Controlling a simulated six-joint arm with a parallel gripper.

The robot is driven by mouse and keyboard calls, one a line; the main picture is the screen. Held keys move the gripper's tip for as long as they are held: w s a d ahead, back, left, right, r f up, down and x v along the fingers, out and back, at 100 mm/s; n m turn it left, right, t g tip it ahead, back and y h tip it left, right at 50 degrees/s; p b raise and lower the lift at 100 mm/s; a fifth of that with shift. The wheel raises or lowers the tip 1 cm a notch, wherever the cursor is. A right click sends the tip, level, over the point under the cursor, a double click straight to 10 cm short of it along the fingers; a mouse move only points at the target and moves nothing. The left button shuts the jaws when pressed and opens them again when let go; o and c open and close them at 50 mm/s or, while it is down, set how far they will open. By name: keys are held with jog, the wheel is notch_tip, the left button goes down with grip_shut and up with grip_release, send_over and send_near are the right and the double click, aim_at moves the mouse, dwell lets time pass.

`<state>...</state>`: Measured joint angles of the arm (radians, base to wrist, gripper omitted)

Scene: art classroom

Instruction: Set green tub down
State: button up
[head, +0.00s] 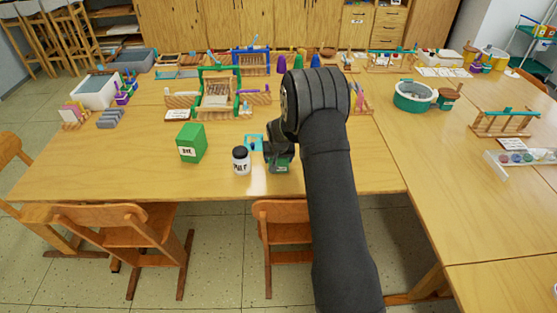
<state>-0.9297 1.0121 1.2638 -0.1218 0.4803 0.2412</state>
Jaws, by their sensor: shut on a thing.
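My gripper (279,153) points down near the front edge of the table, left of my forearm. It is shut on a small dark green tub (280,168) with a pale label on its front. My gripper and wrist hide the tub's upper part. The tub is upright and at or just above the wooden table (222,182); I cannot tell whether its base touches.
A white jar with a black lid (241,161) stands close left of the tub. A green box (192,143) stands farther left. A green-framed loom (218,93) is behind. Chairs (125,230) line the front edge. The table's front left is clear.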

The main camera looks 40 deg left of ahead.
jog(key=shift+f, duration=0.35)
jog(key=shift+f, duration=0.2)
jog(key=o, duration=1)
jog(key=shift+r, duration=0.1)
jog(key=v, duration=1.2)
jog(key=shift+r, duration=0.1)
